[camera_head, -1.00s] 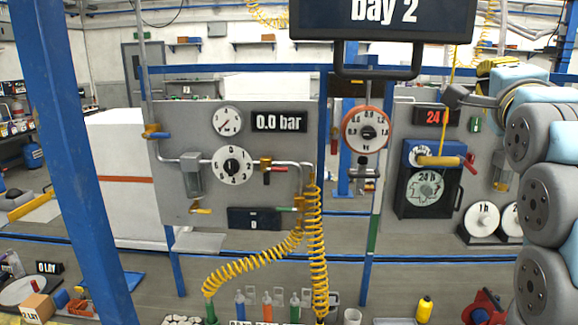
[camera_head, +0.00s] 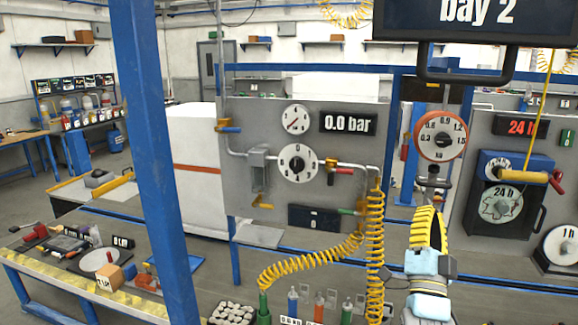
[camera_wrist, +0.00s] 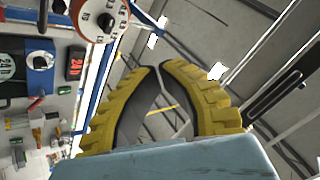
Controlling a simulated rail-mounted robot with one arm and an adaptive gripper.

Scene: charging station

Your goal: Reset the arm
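My gripper (camera_head: 428,212) stands at the lower right of the head view, its yellow ribbed fingers pointing up. In the wrist view the two fingers (camera_wrist: 157,67) bow outward, and their tips curve close together with a narrow gap. Nothing is held between them. The gripper is in front of the lower panel area in the head view, below the round kg dial (camera_head: 441,136) and right of the yellow coiled hose (camera_head: 375,240). In the head view one finger largely hides the other.
A grey panel (camera_head: 340,150) with gauge and 0.0 bar display is in the middle. The 24 h timer (camera_head: 502,200) is at right. A blue post (camera_head: 150,150) rises at left. A side table (camera_head: 45,275) carries small items. The bay 2 sign (camera_head: 470,22) hangs above.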

